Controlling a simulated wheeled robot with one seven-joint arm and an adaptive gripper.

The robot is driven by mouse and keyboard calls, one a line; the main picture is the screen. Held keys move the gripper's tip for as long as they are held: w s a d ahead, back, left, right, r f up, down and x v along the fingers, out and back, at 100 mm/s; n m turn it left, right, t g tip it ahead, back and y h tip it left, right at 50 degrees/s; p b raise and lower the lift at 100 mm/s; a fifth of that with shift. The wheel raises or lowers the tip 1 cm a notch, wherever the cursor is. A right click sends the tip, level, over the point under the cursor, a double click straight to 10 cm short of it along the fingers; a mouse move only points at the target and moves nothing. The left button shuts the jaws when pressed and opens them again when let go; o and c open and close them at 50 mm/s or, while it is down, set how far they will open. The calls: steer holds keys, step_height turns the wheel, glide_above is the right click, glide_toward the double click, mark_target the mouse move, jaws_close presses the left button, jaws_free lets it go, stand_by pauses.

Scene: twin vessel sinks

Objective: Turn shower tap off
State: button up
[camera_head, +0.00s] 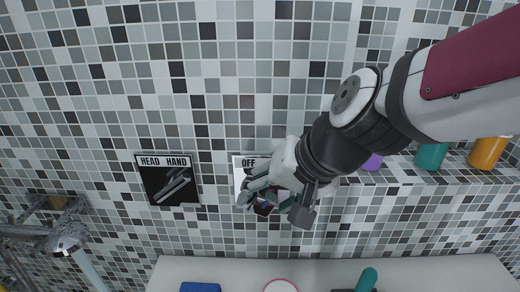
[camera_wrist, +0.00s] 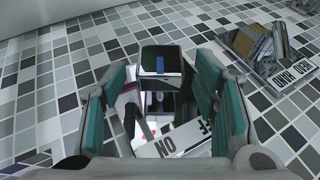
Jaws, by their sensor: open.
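The shower tap's white OFF/ON panel (camera_head: 241,169) is on the tiled wall, partly covered by my gripper (camera_head: 274,203). My open gripper (camera_wrist: 162,105) has one finger on each side of the handle. Whether either finger touches it, I cannot tell. In the head view the handle is largely hidden by my gripper. A dark HEAD/HAND panel (camera_head: 155,188) with a chrome lever (camera_head: 174,186) is to the left, and at upper right in the wrist view.
A chrome shower fixture (camera_head: 68,238) stands at the left. Purple (camera_head: 372,162), teal (camera_head: 431,156) and orange (camera_head: 487,153) containers sit on the right ledge below my arm. A white ledge (camera_head: 230,268) runs along the bottom with small items. The wall above the panels is clear.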

steer(key=shift+x, duration=1)
steer(key=c, duration=1.2)
steer(key=shift+o, duration=0.2)
